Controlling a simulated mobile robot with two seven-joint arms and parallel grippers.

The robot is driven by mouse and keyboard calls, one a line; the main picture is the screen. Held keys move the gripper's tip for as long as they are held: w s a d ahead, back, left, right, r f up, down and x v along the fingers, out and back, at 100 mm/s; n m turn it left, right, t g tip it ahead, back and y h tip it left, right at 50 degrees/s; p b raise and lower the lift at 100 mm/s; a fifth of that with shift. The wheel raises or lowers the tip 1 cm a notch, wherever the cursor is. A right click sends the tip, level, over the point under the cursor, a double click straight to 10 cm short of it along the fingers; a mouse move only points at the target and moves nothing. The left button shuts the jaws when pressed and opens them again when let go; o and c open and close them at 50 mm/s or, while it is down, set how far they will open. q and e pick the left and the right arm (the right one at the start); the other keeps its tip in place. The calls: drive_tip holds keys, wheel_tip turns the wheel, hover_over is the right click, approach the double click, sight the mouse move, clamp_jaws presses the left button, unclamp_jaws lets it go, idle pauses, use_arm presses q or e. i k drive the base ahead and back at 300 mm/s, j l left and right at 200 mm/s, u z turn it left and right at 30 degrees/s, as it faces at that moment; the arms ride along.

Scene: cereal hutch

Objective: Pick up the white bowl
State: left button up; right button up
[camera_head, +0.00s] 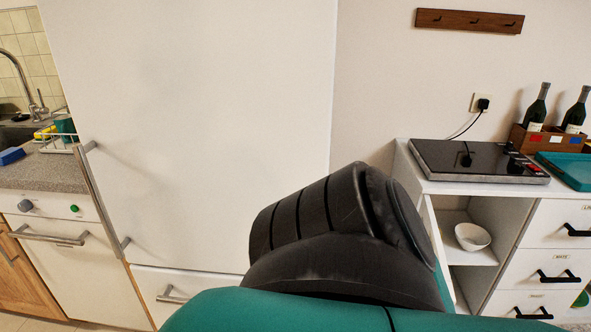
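The white bowl (472,237) sits upright on a shelf in the open compartment of the white cabinet (484,188) at the right. Part of my own arm, black and teal, fills the lower middle of the view and hides the cabinet's lower left side. Neither of my grippers shows, so I see nothing holding the bowl.
A black hot plate (477,160), a teal tray (566,170) and a wooden box (548,140) with two dark bottles stand on the cabinet top. Drawers with black handles are right of the bowl's compartment. A tall white fridge (200,130) and a sink counter (40,171) are at the left.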

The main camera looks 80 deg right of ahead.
sight(470, 238)
drive_tip(key=k, duration=0.95)
drive_tip(key=k+u, duration=0.35)
drive_tip(key=k+j+u, duration=0.1)
drive_tip(key=k+u, duration=0.65)
drive_tip(key=k+l+u, duration=0.1)
drive_tip(key=u, duration=0.25)
drive_tip(key=k+j+u, duration=0.1)
drive_tip(key=k+u, duration=0.15)
drive_tip(key=u, duration=0.15)
drive_tip(key=k+l+u, duration=0.1)
drive_tip(key=k+u, duration=0.65)
drive_tip(key=u, duration=0.15)
drive_tip(key=k+l+u, duration=0.1)
drive_tip(key=k, duration=0.65)
drive_tip(key=z, duration=4.05)
